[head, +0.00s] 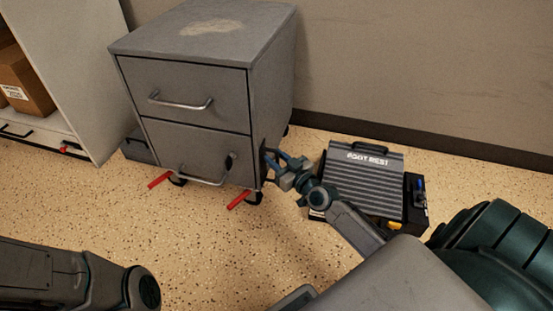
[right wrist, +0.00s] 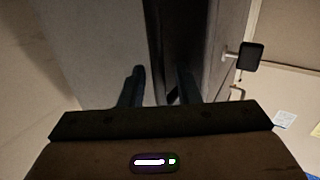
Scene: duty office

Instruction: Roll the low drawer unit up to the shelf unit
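The low drawer unit (head: 185,120) is grey, with two drawers and bar handles. My right gripper (head: 270,163) is at the drawer unit's lower right front edge. In the right wrist view its two fingers (right wrist: 160,88) are apart, with a dark edge of the unit around them; I cannot tell whether they touch it. My left gripper is out of view.
A grey ribbed foot rest (head: 365,182) and a black and yellow item (head: 415,205) lie right of the drawer unit, close to my right arm. A low grey object (head: 137,148) is in the gap by the shelf. A cardboard box (head: 25,82) sits on the shelf. The front floor is clear.

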